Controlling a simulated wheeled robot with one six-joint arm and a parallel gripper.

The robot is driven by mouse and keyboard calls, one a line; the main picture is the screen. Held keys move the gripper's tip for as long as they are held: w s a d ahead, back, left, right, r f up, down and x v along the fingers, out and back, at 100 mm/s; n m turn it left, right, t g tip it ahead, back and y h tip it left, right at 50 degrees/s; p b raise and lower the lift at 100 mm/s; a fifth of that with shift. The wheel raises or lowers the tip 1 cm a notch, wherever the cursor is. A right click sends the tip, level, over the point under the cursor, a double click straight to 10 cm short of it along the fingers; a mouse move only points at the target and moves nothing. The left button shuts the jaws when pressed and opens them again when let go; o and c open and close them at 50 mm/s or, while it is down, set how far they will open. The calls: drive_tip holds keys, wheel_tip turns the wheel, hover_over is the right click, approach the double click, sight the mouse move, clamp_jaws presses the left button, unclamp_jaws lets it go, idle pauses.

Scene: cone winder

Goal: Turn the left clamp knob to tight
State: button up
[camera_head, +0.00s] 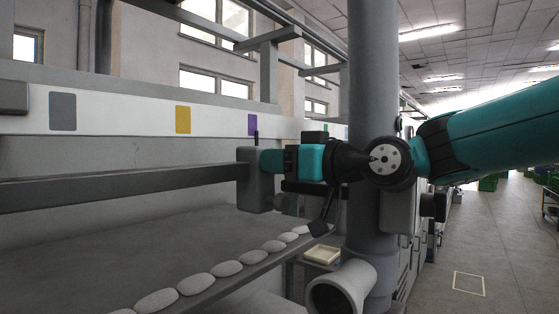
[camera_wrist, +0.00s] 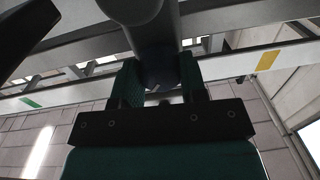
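My gripper (camera_head: 270,161) reaches in from the right, with its teal fingers against a grey clamp block (camera_head: 256,192) at the end of a long grey bar. In the wrist view the two fingers of my gripper (camera_wrist: 160,82) lie on either side of a dark round knob (camera_wrist: 158,72), with no clear gap between fingers and knob. A small pale mark shows on the knob's near face. A grey cylindrical part (camera_wrist: 152,35) extends behind it. In the head view the knob is hidden by the fingers. I cannot read whether it is loose or tight.
The long grey bar (camera_head: 120,185) runs left from the block. Below it several pale oval pieces (camera_head: 195,283) line a shelf edge. A thick grey column (camera_head: 373,80) and a pipe end (camera_head: 340,288) stand close to my arm. The aisle floor (camera_head: 500,235) at right is clear.

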drive_tip(key=shift+f+n+b, duration=0.15)
drive_tip(key=shift+n+b, duration=0.15)
drive_tip(key=shift+b, duration=0.45)
drive_tip(key=shift+f+n+b, duration=0.15)
drive_tip(key=shift+n+b, duration=0.45)
drive_tip(key=shift+b, duration=0.6)
drive_tip(key=n+b, duration=0.2)
drive_tip(key=b, duration=0.2)
drive_tip(key=n+b, duration=0.3)
drive_tip(key=shift+r+n+h+b, duration=0.3)
drive_tip(key=shift+n+b, duration=0.5)
drive_tip(key=shift+b, duration=0.2)
drive_tip(key=o, duration=0.9)
drive_tip(key=shift+o, duration=0.2)
